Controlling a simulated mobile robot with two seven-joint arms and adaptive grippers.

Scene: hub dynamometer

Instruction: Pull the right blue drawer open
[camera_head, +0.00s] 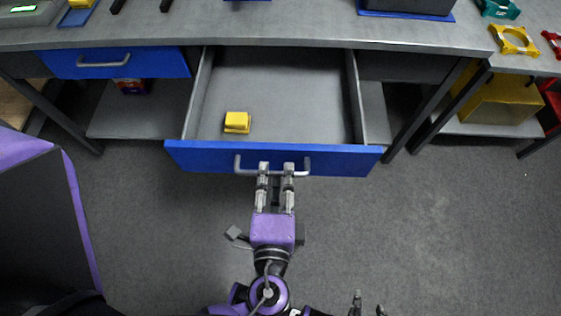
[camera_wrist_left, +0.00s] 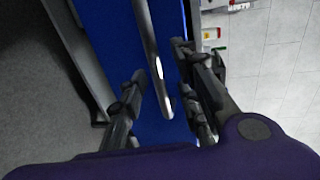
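The right blue drawer (camera_head: 340,161) is pulled well out from under the grey workbench in the head view, with its grey interior showing. Its grey bar handle (camera_head: 243,172) is on the blue front and also shows in the left wrist view (camera_wrist_left: 152,50). My left gripper (camera_head: 276,168) is at the handle, with its two fingers apart. In the wrist view the handle shows between the spread fingers; contact cannot be told. Only the fingertips of my right gripper (camera_head: 368,304) show at the bottom edge, apart and empty.
A yellow block (camera_head: 237,122) lies inside the drawer. A second blue drawer (camera_head: 115,63) at the left is shut. A yellow bin (camera_head: 500,100) stands on a shelf at the right. The floor in front of the drawer is clear.

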